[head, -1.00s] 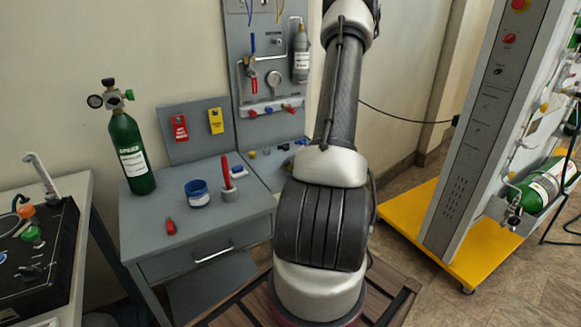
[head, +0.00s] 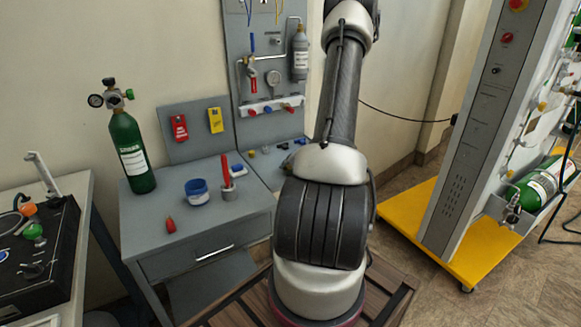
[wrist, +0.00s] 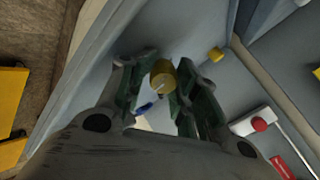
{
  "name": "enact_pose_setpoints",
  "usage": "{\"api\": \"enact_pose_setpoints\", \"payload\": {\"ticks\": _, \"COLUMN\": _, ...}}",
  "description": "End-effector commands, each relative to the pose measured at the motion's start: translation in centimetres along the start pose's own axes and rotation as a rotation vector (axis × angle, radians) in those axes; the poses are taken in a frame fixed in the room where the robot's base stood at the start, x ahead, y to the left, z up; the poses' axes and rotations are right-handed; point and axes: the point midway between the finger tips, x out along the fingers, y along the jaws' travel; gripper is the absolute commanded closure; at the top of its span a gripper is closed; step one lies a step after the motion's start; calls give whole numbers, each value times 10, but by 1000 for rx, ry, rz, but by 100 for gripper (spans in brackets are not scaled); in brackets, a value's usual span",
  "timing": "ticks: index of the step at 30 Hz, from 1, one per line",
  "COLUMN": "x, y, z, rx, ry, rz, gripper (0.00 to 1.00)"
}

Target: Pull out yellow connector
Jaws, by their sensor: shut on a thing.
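In the wrist view the yellow connector (wrist: 162,74), a short cylinder with a thin metal pin, is between the dark green fingers of my gripper (wrist: 158,88). My gripper is shut on it near the grey panel. Whether the connector is still seated in anything behind cannot be seen. A second small yellow piece (wrist: 216,54) sits on the grey surface to the right, apart from the fingers. In the head view my gripper is out of frame above, and my arm covers part of the bench's right side.
A red knob (wrist: 259,124) on a white bar lies right of my gripper. The grey bench (head: 200,235) holds a green cylinder (head: 132,155), a blue-rimmed tub (head: 197,193) and a red marker in a pot (head: 228,186). A yellow-based cabinet (head: 410,225) stands at right.

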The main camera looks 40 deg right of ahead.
Motion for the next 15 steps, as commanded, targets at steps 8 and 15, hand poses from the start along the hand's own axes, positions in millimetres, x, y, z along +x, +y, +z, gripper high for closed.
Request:
{"api": "enact_pose_setpoints", "payload": {"ticks": 8, "x": 3, "y": 9, "z": 12, "rx": 5, "ry": -24, "rz": 21, "gripper": 48}}
{"api": "enact_pose_setpoints", "payload": {"ticks": 15, "x": 2, "y": 10, "z": 14, "rx": 7, "ry": -27, "rz": 23, "gripper": 41}}
